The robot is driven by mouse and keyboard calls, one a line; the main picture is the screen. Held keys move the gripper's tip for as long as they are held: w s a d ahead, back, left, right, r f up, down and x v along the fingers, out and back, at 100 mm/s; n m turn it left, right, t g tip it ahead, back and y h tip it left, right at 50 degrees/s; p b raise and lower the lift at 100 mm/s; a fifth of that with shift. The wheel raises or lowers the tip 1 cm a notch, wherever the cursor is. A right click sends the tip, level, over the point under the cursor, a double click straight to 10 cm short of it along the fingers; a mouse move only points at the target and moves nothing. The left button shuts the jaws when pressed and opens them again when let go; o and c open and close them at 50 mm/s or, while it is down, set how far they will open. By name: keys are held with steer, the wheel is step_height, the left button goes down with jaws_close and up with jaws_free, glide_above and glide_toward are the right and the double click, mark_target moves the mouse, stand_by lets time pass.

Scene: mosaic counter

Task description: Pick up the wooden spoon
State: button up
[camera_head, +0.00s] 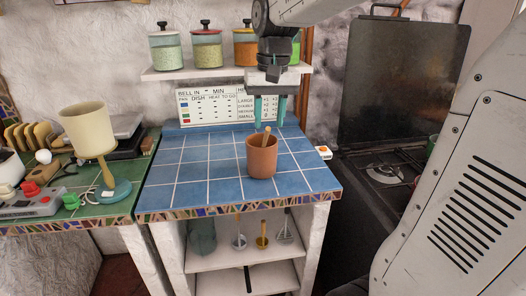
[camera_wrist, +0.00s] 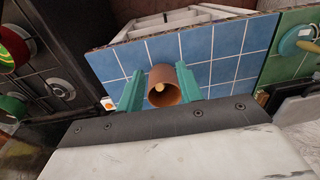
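The wooden spoon (camera_head: 266,137) stands in a terracotta cup (camera_head: 262,158) on the blue tiled counter. Only the top of its handle shows above the rim, leaning slightly right. In the wrist view the spoon's end (camera_wrist: 159,87) shows as a pale tip inside the cup (camera_wrist: 164,97). My gripper (camera_head: 269,115) is above and behind the cup, with its teal fingers pointing down. In the wrist view the fingers (camera_wrist: 160,85) are spread apart, with the cup and spoon showing between them. Nothing is held. The lower part of the spoon is hidden in the cup.
A shelf (camera_head: 225,72) with several lidded jars is on the wall behind my gripper. A lamp (camera_head: 88,135) stands on the green counter at left. A stove (camera_head: 385,175) is at right. The blue tiles (camera_head: 200,170) around the cup are mostly clear.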

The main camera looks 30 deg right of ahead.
steer(key=m, duration=0.1)
glide_above(267, 134)
steer(key=shift+w+d+f, duration=0.35)
steer(key=shift+w+d, duration=0.05)
steer(key=shift+d, duration=0.05)
steer(key=shift+w+d+f, duration=0.1)
steer(key=shift+w+f, duration=0.05)
steer(key=shift+f, duration=0.1)
step_height(267, 134, down, 7)
steer(key=shift+w+f, duration=0.1)
steer(key=shift+w, duration=0.05)
jaws_close()
